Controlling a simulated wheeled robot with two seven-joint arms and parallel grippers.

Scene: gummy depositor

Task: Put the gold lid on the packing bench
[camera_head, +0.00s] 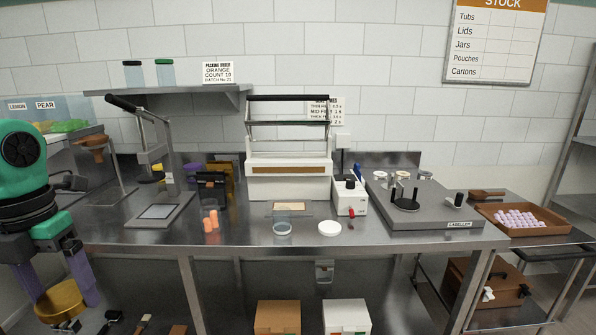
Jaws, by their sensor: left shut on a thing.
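The gold lid (60,301) is at the lower left of the head view. My left gripper (62,283) is shut on it, with a purple finger on each side. The lid is held in front of and left of the long steel bench (250,240), apart from its top. My right gripper is not in view.
On the bench are a clear jar (283,223), a white lid (329,228), orange pieces (211,221), a white machine (289,180) and the labeller (425,210). Boxes (277,317) stand below. The front left of the bench top is largely clear.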

